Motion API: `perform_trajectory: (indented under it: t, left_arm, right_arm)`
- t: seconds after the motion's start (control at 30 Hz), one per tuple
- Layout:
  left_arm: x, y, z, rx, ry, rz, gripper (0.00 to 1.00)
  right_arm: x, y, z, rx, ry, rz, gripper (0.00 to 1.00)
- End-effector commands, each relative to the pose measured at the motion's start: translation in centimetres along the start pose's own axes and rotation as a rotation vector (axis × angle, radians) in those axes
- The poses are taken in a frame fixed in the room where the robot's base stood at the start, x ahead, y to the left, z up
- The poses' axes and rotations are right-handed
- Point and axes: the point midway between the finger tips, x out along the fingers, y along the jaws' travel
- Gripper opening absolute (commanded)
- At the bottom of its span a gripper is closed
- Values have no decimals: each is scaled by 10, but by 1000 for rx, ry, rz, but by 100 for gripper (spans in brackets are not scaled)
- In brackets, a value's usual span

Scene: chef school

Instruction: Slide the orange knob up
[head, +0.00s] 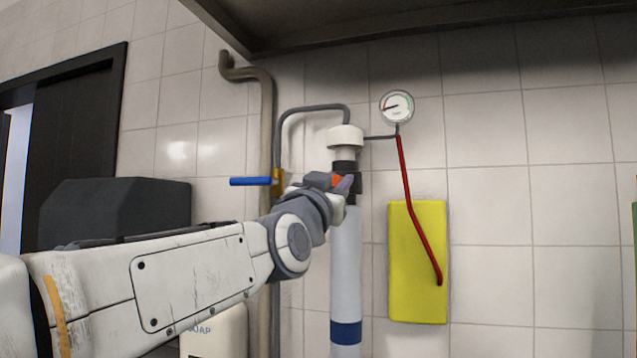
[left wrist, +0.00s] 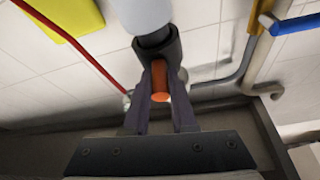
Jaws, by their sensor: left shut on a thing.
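The orange knob (head: 337,181) sits on a dark collar (head: 345,166) around a white vertical cylinder (head: 346,262) on the tiled wall. My left gripper (head: 345,184) reaches in from the left and covers part of the knob in the head view. In the left wrist view the orange knob (left wrist: 160,80) is between the two fingers of my left gripper (left wrist: 160,95), with the dark collar (left wrist: 155,45) just behind it. The left gripper is shut on the knob. My right gripper is in neither view.
A brown pipe with a blue lever (head: 250,181) runs left of the cylinder. A gauge (head: 397,107), a red hose (head: 408,190) and a yellow panel (head: 418,262) are to its right. A dark hood (head: 400,45) hangs above. A soap container (head: 214,333) stands below my arm.

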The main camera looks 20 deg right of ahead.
Motion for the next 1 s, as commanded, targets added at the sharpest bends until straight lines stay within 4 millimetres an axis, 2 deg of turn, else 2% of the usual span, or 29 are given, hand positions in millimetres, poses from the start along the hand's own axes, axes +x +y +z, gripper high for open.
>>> perform_trajectory:
  t: [0.43, 0.8, 1.0]
  left_arm:
    - [0, 1, -1, 0, -4, 4, 0]
    - [19, -8, -45, -1, 0, 3, 0]
    - [19, -8, -47, -2, 5, 2, 0]
  right_arm:
    - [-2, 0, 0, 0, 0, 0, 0]
    - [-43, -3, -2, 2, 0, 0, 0]
    - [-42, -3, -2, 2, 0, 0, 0]
